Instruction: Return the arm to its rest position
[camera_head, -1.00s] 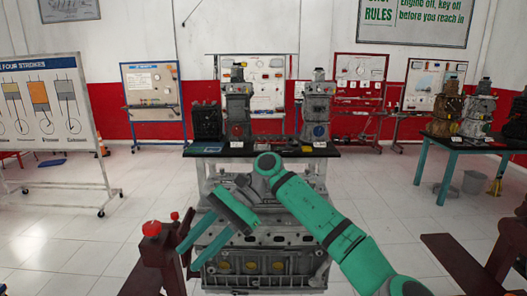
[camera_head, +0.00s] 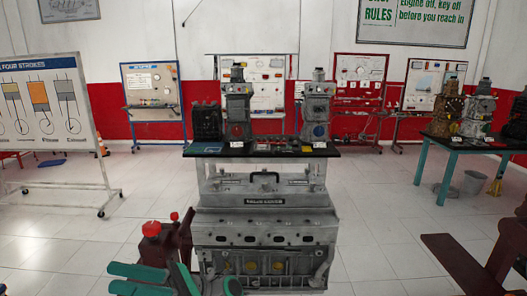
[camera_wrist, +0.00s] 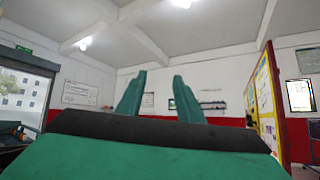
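My gripper (camera_head: 112,278) is low at the left bottom edge of the head view, left of the engine and in front of the red-knobbed stand. Its two green fingers point left and are apart with nothing between them. In the wrist view the fingers (camera_wrist: 159,76) stand up side by side with a clear gap, against the wall and ceiling. Most of my arm is below the head view's frame.
A grey engine (camera_head: 265,240) stands close in front. The dark stand with red knobs (camera_head: 152,230) is near my gripper. A black-topped bench (camera_head: 260,150) is behind the engine. A whiteboard (camera_head: 60,170) stands left. The floor between is clear.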

